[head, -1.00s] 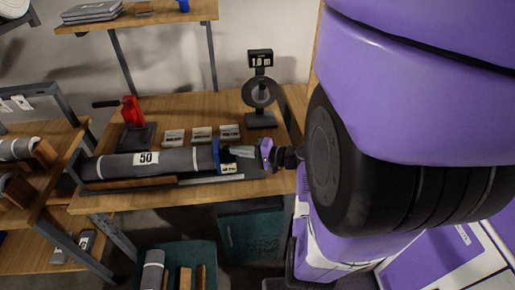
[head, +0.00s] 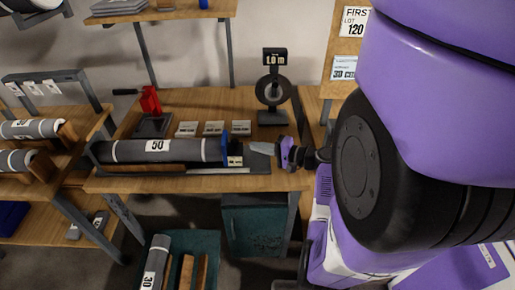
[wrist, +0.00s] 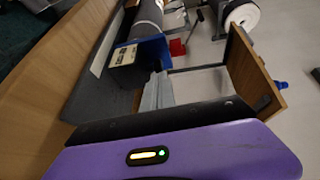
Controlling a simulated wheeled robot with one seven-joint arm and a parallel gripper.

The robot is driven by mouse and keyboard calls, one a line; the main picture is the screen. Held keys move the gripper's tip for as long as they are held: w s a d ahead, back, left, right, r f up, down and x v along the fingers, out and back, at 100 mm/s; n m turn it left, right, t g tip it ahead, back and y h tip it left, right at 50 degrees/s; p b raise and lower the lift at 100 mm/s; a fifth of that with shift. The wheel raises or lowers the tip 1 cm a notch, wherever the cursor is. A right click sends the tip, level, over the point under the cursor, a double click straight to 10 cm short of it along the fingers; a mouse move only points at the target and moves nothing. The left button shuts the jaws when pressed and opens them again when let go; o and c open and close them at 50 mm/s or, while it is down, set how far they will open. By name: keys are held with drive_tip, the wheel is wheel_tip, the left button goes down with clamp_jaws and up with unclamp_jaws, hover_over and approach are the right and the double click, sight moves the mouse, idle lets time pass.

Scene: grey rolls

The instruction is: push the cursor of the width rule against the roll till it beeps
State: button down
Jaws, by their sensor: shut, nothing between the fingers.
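The grey roll (head: 180,150) lies lengthwise in a dark trough on the bench, with a white tag reading 50. The blue cursor (head: 225,146) of the width rule stands upright at the roll's right end and seems to touch it. A small cream-and-black panel (head: 235,154) sits on the cursor's right side. My gripper (head: 254,148) is shut and empty, just right of the cursor, with a small gap in the head view. The wrist view shows the blue cursor (wrist: 148,51) ahead of my grey fingers (wrist: 160,80), with the roll (wrist: 146,20) behind it.
A stand with a 1.0 m display (head: 275,58) is behind my gripper. A rack of rolls (head: 30,130) is at left. The trough's right end is bare.

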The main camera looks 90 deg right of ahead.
drive_tip(key=b+v, duration=0.1)
drive_tip(key=v, duration=0.7)
drive_tip(key=shift+s+b, duration=0.35)
drive_tip(key=shift+b, duration=0.05)
idle(0.4)
